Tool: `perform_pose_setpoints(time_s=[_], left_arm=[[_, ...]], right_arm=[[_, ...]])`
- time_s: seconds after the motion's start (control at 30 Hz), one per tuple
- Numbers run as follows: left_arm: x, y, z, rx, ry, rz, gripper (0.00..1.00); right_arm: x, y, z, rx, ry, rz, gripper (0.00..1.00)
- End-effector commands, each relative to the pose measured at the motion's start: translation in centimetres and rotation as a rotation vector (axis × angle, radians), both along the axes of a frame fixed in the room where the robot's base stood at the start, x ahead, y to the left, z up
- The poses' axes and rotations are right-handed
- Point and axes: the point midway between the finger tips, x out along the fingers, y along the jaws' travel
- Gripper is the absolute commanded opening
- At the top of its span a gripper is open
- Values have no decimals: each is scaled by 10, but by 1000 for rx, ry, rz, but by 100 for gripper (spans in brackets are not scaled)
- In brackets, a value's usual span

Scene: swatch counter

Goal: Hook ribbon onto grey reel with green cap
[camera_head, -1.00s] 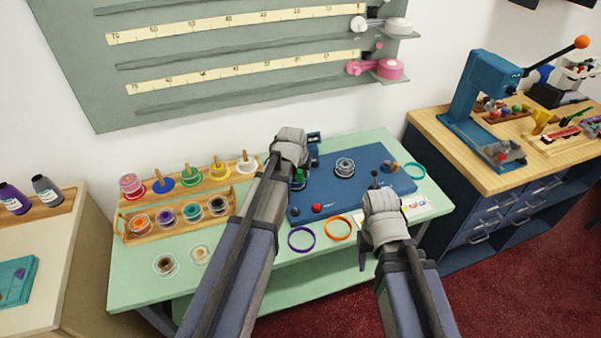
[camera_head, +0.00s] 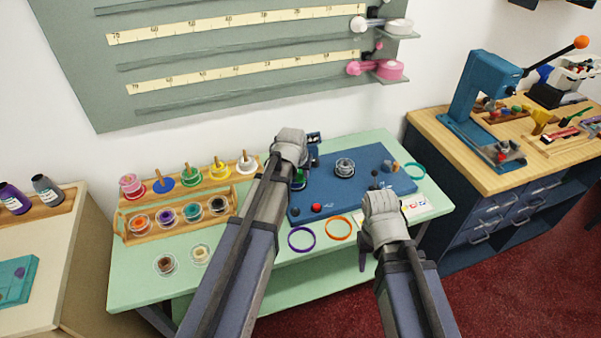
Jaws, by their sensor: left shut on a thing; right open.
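My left gripper (camera_head: 312,155) is over the back left part of the blue board (camera_head: 330,200). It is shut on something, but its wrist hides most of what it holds. A green piece (camera_head: 299,180) shows just below and beside it, partly hidden; I cannot tell if this is the green cap of the grey reel. A greyish round reel (camera_head: 344,167) sits on the board to the right of the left gripper, apart from it. My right gripper (camera_head: 363,256) is open in front of the table's front edge, its fingers largely hidden by its wrist. I cannot make out a ribbon end.
A wooden rack (camera_head: 180,236) of coloured spools stands on the left of the green table (camera_head: 140,285). Purple (camera_head: 302,238), orange (camera_head: 338,228) and teal (camera_head: 414,171) rings lie around the board. A red knob (camera_head: 316,208) is at the board's front. A blue press (camera_head: 480,95) stands right.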

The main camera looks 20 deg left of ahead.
Motion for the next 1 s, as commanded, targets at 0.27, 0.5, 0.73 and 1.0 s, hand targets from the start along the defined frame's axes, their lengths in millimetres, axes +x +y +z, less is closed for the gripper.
perform_pose_setpoints(time_s=[0.27,0.5,0.73,1.0], left_arm=[[-8,-4,-8,-15,39,1,0],[-8,-4,7,-15,39,1,0],[-8,-3,28,-12,36,-1,0],[-7,-2,47,-9,34,0,0]], right_arm=[[0,0,-5,0,0,0,50],[0,0,11,0,0,0,50],[0,0,31,0,0,0,50],[-1,0,50,0,0,0,50]])
